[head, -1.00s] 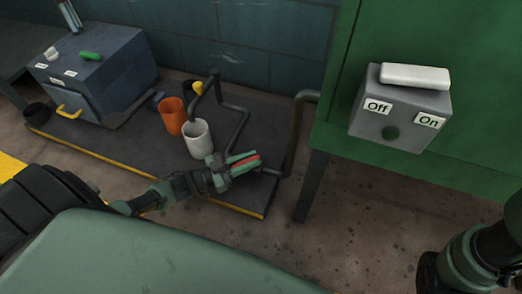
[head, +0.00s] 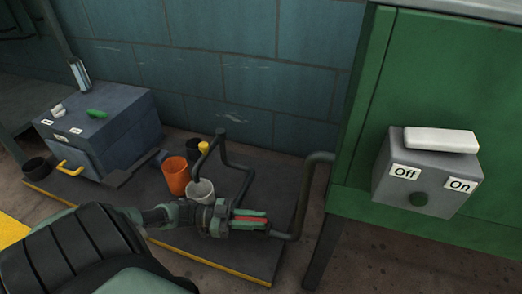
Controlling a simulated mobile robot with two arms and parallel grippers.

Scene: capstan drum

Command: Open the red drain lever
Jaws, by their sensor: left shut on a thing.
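The red drain lever (head: 250,220) shows as a thin red strip between the fingers of my left gripper (head: 249,220), low on the dark pipework (head: 287,236) beside the green cabinet. My left gripper is shut on the lever, and its fingers hide most of it. My left arm comes in from the lower left, and its wrist partly covers the white cup. My right gripper is not in view.
A white cup (head: 200,190) and an orange cup (head: 177,176) stand on the dark platform (head: 130,207). A blue-grey box (head: 118,125) with a yellow handle is at left. A green cabinet (head: 440,75) with a grey Off/On switch box (head: 425,178) is at right.

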